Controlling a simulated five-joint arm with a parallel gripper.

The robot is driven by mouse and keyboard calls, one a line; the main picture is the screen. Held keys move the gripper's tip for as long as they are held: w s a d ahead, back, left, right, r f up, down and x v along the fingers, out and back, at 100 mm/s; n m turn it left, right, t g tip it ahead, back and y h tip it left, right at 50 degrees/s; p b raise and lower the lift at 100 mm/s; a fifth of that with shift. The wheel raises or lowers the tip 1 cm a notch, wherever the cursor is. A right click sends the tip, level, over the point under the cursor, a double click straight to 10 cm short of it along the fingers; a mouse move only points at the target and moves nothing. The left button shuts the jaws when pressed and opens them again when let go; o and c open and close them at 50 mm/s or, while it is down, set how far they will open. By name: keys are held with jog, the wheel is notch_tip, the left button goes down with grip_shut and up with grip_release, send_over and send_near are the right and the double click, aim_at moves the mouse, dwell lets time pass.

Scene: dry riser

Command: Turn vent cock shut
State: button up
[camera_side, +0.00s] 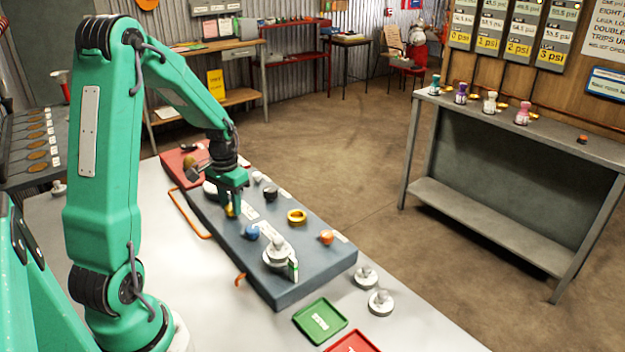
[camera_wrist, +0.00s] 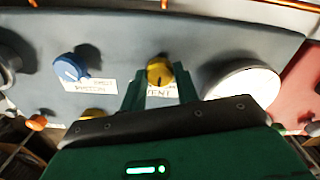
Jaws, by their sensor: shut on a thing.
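The vent cock is a small yellow knob (camera_wrist: 159,71) on the grey panel, with a white label partly reading "VENT" beside it in the wrist view. My green gripper (camera_wrist: 160,90) is shut on this knob, one finger on each side of it. In the side view my gripper (camera_side: 231,204) points down at the panel (camera_side: 310,262), and a little of the yellow knob (camera_side: 230,211) shows at its fingertips. The label is partly hidden by the fingers. I cannot tell the knob's exact angle.
A blue knob (camera_wrist: 72,68) with a label and a large white round part (camera_wrist: 243,79) flank the yellow knob. A brass ring (camera_side: 297,216), an orange knob (camera_side: 326,237) and a white valve (camera_side: 278,254) also stand on the panel. A green tray (camera_side: 320,321) lies in front.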

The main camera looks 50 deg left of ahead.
aim_at(231, 206)
jog(key=n, duration=0.4)
jog(key=shift+n, duration=0.4)
jog(key=n, duration=0.4)
jog(key=shift+n, duration=0.3)
jog(key=o, duration=1)
jog(key=shift+c, duration=0.2)
jog(key=shift+r, duration=0.1)
jog(key=shift+r, duration=3.85)
